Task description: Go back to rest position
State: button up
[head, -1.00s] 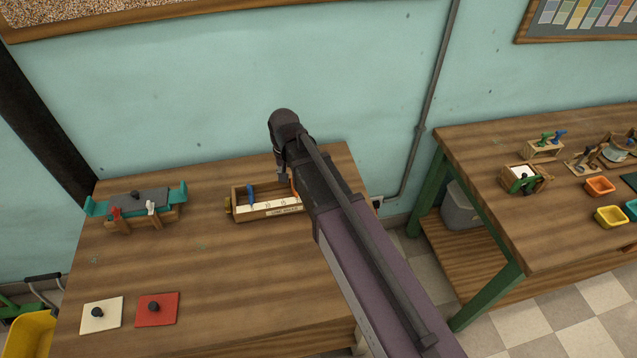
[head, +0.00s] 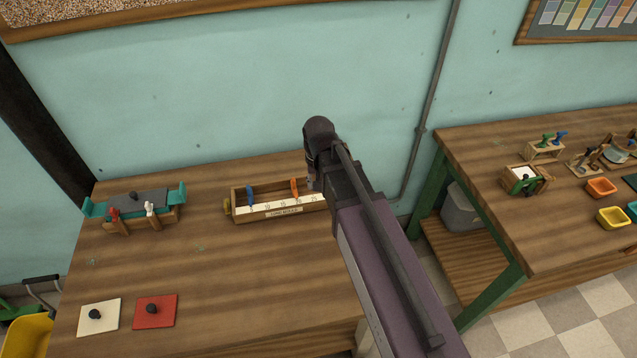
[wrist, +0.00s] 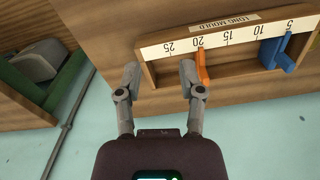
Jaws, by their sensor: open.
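My gripper (wrist: 160,85) is open in the wrist view, with nothing between its fingers. Its right fingertip is close to the wooden long mould (wrist: 160,74), near the orange divider (wrist: 202,66); I cannot tell whether they touch. In the head view my arm reaches over the table's right part, and my gripper is mostly hidden behind the wrist beside the mould's right end. The long mould (head: 240,213) stands on the table with a white number scale, a blue peg (head: 250,196) near its left end and the orange divider (head: 294,187) farther right.
A wooden holder with a grey-teal block (head: 140,199) stands at the table's left. A white plate (head: 99,316) and a red plate (head: 155,312) with dark knobs lie at the front left. A second table (head: 500,225) stands at right across a gap. The table's middle is clear.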

jog(key=s+d, duration=0.4)
jog(key=d, duration=0.3)
jog(key=s+d, duration=0.3)
jog(key=d, duration=0.5)
jog(key=shift+s+d, duration=0.2)
jog(key=shift+s, duration=0.2)
dwell(0.6)
